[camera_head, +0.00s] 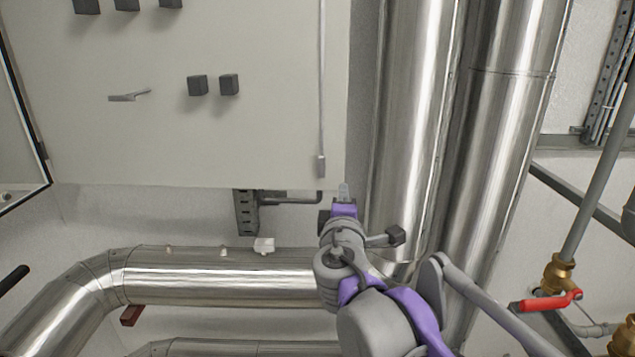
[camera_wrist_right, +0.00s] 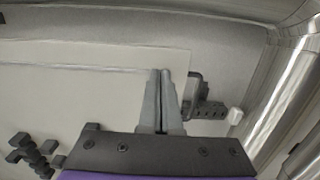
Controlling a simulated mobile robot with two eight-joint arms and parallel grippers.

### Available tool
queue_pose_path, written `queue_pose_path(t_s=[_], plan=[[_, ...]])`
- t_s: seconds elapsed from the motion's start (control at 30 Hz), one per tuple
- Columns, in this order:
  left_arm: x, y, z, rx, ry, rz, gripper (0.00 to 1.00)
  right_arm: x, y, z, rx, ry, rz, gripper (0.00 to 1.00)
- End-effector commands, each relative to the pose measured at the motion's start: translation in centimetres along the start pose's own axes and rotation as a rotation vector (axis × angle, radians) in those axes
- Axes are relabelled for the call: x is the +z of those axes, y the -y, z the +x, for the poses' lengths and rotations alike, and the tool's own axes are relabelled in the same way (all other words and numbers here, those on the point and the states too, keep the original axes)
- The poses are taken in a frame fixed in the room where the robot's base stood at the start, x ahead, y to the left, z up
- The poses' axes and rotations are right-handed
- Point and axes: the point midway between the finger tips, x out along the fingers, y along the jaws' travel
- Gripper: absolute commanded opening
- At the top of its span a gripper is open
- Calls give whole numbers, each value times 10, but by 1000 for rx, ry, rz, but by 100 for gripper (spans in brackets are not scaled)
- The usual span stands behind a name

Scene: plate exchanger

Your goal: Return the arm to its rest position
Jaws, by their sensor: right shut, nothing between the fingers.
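My right arm, grey and purple, comes in from the bottom of the head view. My right gripper (camera_head: 343,192) is just below the lower right corner of the pale cabinet panel (camera_head: 240,140), in front of the silver pipes. In the right wrist view the two grey fingers of my right gripper (camera_wrist_right: 163,75) are together with nothing between them. They show against the panel (camera_wrist_right: 90,95) and its edge; whether they touch it I cannot tell. My left gripper does not show.
Two thick vertical silver pipes (camera_head: 410,100) stand right of the panel. A horizontal silver pipe (camera_head: 215,275) runs below it. A small white box (camera_head: 264,245) is above that pipe. A red-handled valve (camera_head: 545,302) is at the right. Dark knobs (camera_head: 198,85) stick out from the panel.

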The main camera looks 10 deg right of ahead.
Motion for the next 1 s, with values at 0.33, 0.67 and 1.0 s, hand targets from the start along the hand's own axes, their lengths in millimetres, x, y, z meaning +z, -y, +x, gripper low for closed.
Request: queue_pose_path(t_s=[0.33,0.67,1.0], plan=[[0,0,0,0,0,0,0,86,130,-62,-297,272,458,0],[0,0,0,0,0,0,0,98,303,-186,-775,521,1007,0],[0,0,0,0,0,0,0,72,355,-244,-1002,566,1228,0]])
